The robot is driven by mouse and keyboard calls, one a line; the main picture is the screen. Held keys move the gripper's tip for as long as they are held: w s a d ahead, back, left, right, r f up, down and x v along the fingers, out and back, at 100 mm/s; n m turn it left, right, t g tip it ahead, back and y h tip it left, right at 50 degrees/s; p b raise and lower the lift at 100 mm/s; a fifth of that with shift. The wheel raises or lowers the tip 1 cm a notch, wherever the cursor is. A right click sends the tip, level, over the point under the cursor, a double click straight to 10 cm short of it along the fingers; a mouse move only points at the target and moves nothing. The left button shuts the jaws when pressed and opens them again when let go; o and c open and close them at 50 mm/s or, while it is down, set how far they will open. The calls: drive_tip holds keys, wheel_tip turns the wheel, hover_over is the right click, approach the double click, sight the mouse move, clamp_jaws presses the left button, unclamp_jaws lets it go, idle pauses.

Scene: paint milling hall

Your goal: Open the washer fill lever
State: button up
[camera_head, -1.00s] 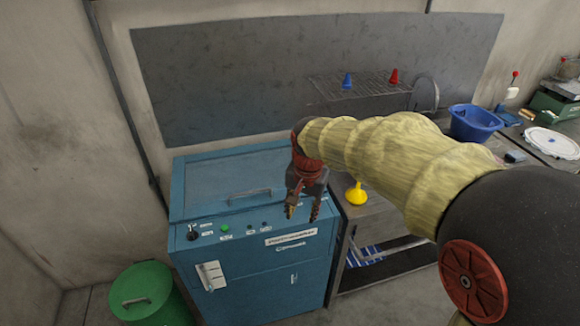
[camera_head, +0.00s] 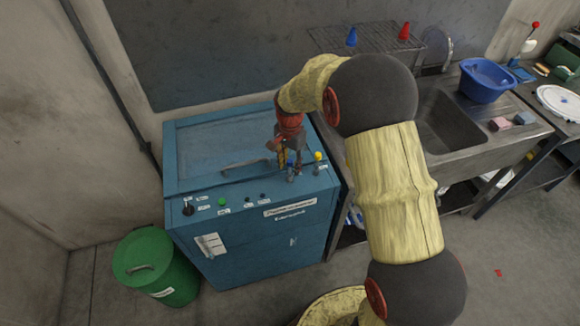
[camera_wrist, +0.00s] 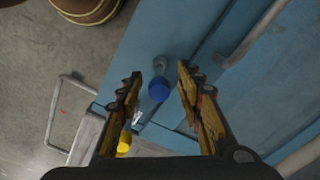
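The washer (camera_head: 225,240) is a blue cabinet with a closed lid and a front control strip. At the strip's right end stand a lever with a blue knob (camera_head: 290,163) and one with a yellow knob (camera_head: 318,156). I cannot read which label names the fill lever. My gripper (camera_head: 288,160) is just above the blue-knobbed lever. In the wrist view, my gripper (camera_wrist: 159,76) is open and empty. The blue knob (camera_wrist: 159,89) shows between its fingers, with a visible gap on each side. The yellow knob (camera_wrist: 124,143) is partly hidden by the left finger.
A lid handle (camera_head: 246,167) lies left of my gripper. A green bin (camera_head: 150,268) stands at the washer's left. A steel sink bench (camera_head: 505,150) with a blue basin (camera_head: 486,82) is at right. A rack (camera_head: 365,38) with blue and red cones is behind.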

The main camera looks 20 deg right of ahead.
drive_tip(key=shift+f, duration=0.7)
drive_tip(key=c, duration=0.3)
clamp_jaws()
